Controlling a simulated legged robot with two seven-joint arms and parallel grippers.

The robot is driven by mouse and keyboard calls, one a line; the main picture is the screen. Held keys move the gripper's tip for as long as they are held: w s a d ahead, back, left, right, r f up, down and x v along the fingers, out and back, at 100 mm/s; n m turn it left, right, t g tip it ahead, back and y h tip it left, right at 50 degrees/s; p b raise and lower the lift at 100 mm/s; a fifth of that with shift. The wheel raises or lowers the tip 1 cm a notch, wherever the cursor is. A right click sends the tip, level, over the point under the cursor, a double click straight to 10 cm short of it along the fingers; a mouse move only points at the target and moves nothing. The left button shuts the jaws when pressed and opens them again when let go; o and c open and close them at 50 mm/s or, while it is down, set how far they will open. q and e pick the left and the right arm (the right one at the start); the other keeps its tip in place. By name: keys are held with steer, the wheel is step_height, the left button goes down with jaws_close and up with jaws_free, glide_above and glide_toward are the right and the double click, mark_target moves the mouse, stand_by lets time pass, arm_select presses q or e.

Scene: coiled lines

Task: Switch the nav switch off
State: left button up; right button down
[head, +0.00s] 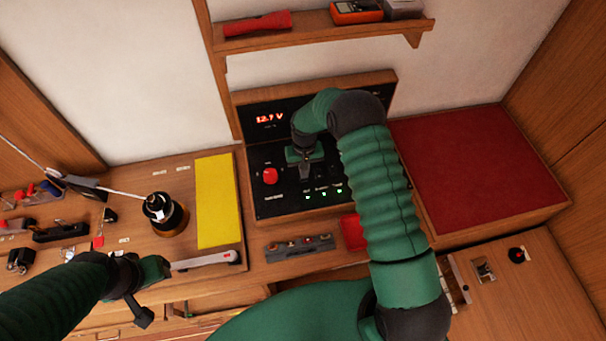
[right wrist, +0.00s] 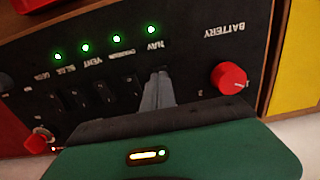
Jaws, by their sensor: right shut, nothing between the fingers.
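The black switch panel (head: 272,200) stands at the back middle in the head view, with a lit red voltage display (head: 269,118). In the right wrist view the panel appears upside down. The NAV label (right wrist: 157,45) has a lit green lamp (right wrist: 151,29) beside it. The nav switch itself is hidden behind my right fingertips, so its position cannot be told. My right gripper (right wrist: 160,78) is shut and empty, its tips at or very near the panel below that label; contact cannot be told. In the head view my right gripper (head: 305,174) is over the panel. My left gripper (head: 140,312) is low at left, its jaws unclear.
Other dark rocker switches (right wrist: 103,93) with lit green lamps sit beside the fingers. A red battery knob (right wrist: 229,77) is close on the other side. A yellow board (head: 217,202) and a winch (head: 163,212) are left; a red pad (head: 455,170) is right.

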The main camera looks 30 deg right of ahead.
steer(key=shift+a+f, duration=0.2)
steer(key=shift+f, duration=0.05)
steer(key=shift+d+f+b, duration=0.15)
steer(key=shift+f+b, duration=0.2)
steer(key=shift+b, duration=0.1)
steer(key=shift+f, duration=0.2)
steer(key=shift+r, duration=0.2)
step_height(320, 180, up, 2)
steer(key=shift+w+r+p, duration=0.1)
steer(key=shift+r+p, duration=0.05)
steer(key=shift+p, duration=0.6)
steer(key=shift+r+p, duration=1.3)
steer(key=shift+r, duration=0.9)
steer(key=shift+f, duration=0.1)
